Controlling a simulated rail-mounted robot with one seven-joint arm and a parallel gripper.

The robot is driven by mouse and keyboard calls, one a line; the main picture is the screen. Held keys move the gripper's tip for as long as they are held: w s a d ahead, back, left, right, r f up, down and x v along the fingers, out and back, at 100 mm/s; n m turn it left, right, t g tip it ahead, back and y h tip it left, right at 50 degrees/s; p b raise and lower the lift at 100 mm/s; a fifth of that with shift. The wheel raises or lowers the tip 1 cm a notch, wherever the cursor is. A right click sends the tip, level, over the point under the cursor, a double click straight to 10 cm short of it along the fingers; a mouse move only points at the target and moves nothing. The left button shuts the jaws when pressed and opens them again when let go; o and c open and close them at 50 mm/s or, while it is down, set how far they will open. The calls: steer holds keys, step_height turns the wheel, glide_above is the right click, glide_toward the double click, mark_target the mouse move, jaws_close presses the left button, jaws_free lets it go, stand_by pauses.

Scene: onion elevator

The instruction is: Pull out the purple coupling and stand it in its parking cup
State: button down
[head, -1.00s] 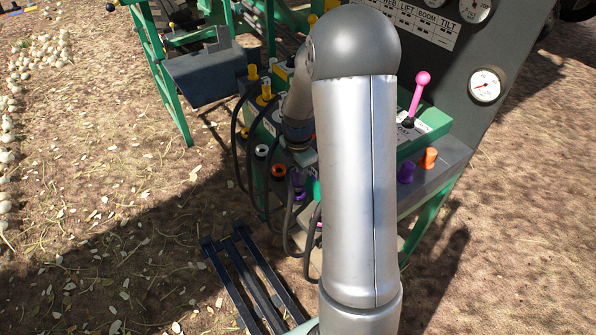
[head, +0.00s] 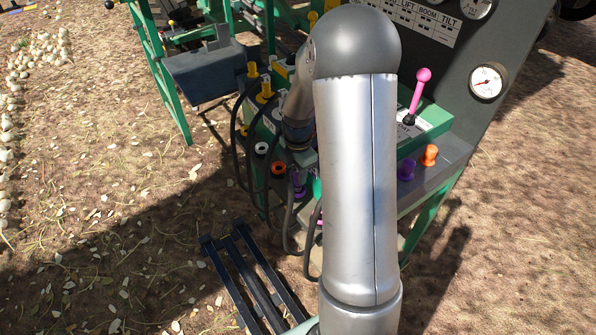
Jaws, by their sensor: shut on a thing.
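The purple coupling (head: 298,184) is at the front of the green-framed block, with a dark hose hanging below it. My gripper (head: 301,167) is at its upper end, shut on it; the fingers are small and partly hidden by my forearm. I cannot tell whether the coupling is still seated in its socket. A purple cup-like piece (head: 406,171), which looks like the parking cup, stands on the grey ledge to the right of my arm. Its opening is not clear from here.
An orange piece (head: 429,155) stands beside the purple one. A pink-knobbed lever (head: 423,76) rises behind them. Yellow couplings (head: 265,92), a white-ringed port (head: 262,149) and an orange-ringed port (head: 278,169) are left of my gripper, among looping dark hoses. My arm hides the middle.

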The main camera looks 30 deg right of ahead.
steer(key=shift+f+b, duration=0.65)
steer(key=shift+f, duration=0.4)
stand_by(0.5)
stand_by(0.4)
steer(key=c, duration=0.6)
jaws_free()
steer(key=shift+r+p, duration=2.7)
steer(key=shift+r, duration=0.85)
